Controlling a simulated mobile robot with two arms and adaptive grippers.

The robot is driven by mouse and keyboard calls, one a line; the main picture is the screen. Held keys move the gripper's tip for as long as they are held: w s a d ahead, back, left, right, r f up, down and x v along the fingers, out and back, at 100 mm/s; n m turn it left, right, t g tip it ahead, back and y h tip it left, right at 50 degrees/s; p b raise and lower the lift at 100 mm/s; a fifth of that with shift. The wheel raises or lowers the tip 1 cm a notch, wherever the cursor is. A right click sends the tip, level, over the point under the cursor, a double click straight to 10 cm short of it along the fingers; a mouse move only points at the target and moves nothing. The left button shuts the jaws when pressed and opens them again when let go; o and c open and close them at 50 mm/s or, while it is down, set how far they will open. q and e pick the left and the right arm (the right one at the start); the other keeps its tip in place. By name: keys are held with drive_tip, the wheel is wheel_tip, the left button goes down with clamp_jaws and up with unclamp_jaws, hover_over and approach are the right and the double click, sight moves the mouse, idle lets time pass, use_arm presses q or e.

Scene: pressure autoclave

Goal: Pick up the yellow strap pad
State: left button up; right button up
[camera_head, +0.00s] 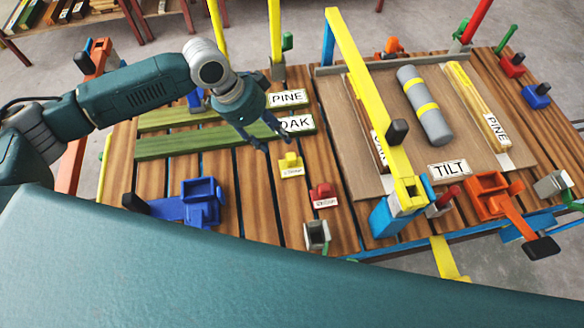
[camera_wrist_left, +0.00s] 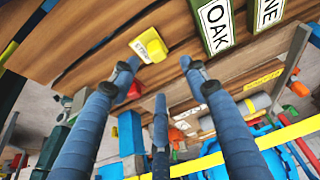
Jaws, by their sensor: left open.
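The yellow strap pad (camera_head: 290,162) is a small yellow block with a white label in front, resting on the wooden slatted table right of centre from my left arm. In the left wrist view the pad (camera_wrist_left: 153,46) shows just beyond the fingertips, roughly between them. My left gripper (camera_head: 272,138) is open and empty, up and left of the pad in the head view. In the left wrist view its fingers (camera_wrist_left: 159,66) are spread apart, and no contact with the pad shows. My right gripper is not in view.
A red pad (camera_head: 323,192) and a grey-white block (camera_head: 317,235) stand nearby. Green boards labelled OAK (camera_head: 190,142) and PINE (camera_head: 180,115) lie behind. A blue clamp (camera_head: 200,203) stands left. A tilting tray with a yellow bar (camera_head: 368,95) and grey cylinder (camera_head: 425,108) is right.

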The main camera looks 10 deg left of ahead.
use_arm(q)
hover_over(291, 157)
drive_tip(key=a, duration=0.3)
drive_tip(key=f, duration=0.4)
drive_tip(key=shift+s+d+f, duration=0.15)
drive_tip(key=shift+s+f, duration=0.05)
drive_tip(key=shift+f, duration=0.2)
drive_tip(key=p+x, duration=0.1)
drive_tip(key=x, duration=0.4)
drive_tip(key=shift+s+d, duration=0.15)
drive_tip(key=shift+s, duration=0.05)
drive_tip(key=shift+c, duration=0.3)
drive_tip(key=c, duration=1)
